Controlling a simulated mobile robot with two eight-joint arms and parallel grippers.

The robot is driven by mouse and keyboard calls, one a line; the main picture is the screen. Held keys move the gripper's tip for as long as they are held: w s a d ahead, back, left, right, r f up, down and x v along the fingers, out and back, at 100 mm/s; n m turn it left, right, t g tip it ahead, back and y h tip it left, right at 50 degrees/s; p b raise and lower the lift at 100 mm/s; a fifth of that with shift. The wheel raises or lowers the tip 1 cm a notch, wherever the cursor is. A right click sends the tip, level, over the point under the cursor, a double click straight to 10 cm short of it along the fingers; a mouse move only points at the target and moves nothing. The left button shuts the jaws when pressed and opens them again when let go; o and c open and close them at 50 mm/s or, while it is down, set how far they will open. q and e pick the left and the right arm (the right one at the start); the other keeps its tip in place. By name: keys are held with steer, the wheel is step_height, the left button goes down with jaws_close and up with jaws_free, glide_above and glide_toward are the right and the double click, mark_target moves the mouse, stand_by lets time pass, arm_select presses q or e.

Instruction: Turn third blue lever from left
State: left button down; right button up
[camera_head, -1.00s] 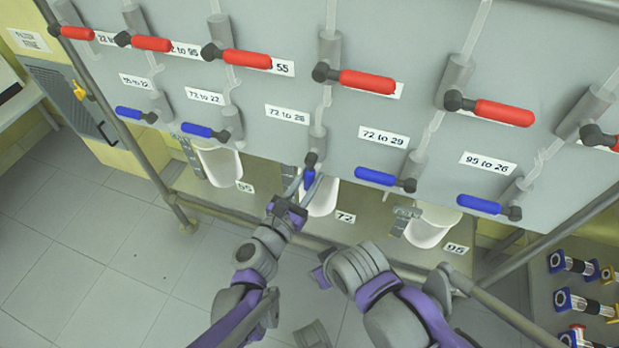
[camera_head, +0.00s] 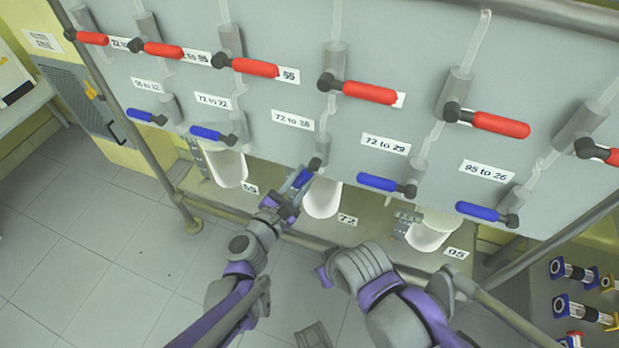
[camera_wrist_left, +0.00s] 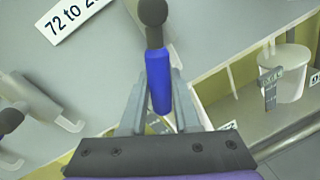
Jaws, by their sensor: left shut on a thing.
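The third blue lever from the left (camera_head: 303,178) sits under the "72 to 28" label on the grey panel. Its dark pivot is at its upper right, and its blue handle slants down and to the left. My left gripper (camera_head: 297,184) is shut on this handle. In the left wrist view, the blue lever (camera_wrist_left: 159,80) lies between the two grey fingers of my left gripper (camera_wrist_left: 158,105), with its dark knob beyond them. My right arm shows at the lower middle of the head view, but I cannot make out its gripper.
Two blue levers (camera_head: 207,133) lie to the left and two (camera_head: 378,183) to the right, nearly level. Red levers (camera_head: 369,92) run above. White vessels (camera_head: 228,167) stand below the panel, behind a metal rail. Open tiled floor (camera_head: 90,255) is at left.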

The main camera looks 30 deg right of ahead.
arm_select(q)
steer(key=r+m+p, duration=0.1)
steer(key=w+a+m+p, duration=0.1)
steer(key=m, duration=0.1)
steer(key=shift+w+a+r+y, duration=0.2)
steer(key=shift+w+r+y, duration=0.1)
steer(key=shift+r+y, duration=0.1)
steer(key=shift+w+a+r+m+t+y+p, duration=0.25)
steer(key=shift+r+m+p, duration=0.6)
steer(key=shift+m, duration=0.55)
steer(key=shift+w+a+r+m+t+y+p, duration=0.25)
steer(key=shift+r+m+p, duration=0.6)
steer(key=shift+m, duration=0.55)
steer(key=shift+w+a+r+m+t+y+p, duration=0.15)
steer(key=shift+w+r+m+y+p, duration=0.15)
steer(key=shift+r+m+p, duration=0.85)
steer(key=shift+f+m, duration=0.35)
steer(key=shift+f, duration=0.05)
steer(key=c, duration=0.6)
jaws_free()
